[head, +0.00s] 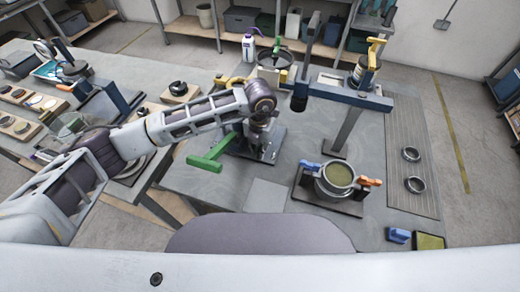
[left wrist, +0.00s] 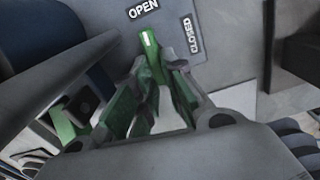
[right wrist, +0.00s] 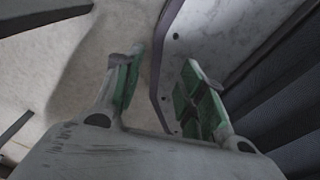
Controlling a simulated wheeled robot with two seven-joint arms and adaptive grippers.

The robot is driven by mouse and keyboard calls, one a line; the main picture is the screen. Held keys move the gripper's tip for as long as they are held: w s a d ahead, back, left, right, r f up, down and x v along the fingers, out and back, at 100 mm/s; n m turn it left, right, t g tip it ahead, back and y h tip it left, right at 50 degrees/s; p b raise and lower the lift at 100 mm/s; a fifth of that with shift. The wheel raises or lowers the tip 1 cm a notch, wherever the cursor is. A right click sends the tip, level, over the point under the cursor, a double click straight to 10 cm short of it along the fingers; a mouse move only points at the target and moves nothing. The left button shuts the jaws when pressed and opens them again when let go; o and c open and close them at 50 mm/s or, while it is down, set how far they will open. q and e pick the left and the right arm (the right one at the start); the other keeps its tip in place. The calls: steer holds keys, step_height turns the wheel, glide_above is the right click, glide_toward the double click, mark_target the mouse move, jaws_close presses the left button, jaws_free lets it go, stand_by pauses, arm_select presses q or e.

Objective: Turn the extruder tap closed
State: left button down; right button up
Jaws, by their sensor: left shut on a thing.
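The extruder tap (left wrist: 149,48) is a green handle with a white mark. In the left wrist view it lies between my left gripper's fingertips (left wrist: 159,68), and its mark points toward the OPEN label (left wrist: 143,8). The CLOSED label (left wrist: 189,35) is to its right. My left gripper is shut on the tap; its fingers hide part of it. In the head view my left gripper (head: 260,138) is down at a grey device on the table, and the tap there is hidden. My right gripper (right wrist: 162,58) is open and empty in the right wrist view.
A larger green lever (head: 208,158) sticks out left of the device. Two dark rings (head: 412,170) lie on the right mat.

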arm_select(q)
steer(key=c, duration=1.5)
jaws_free()
steer(key=shift+r, duration=6)
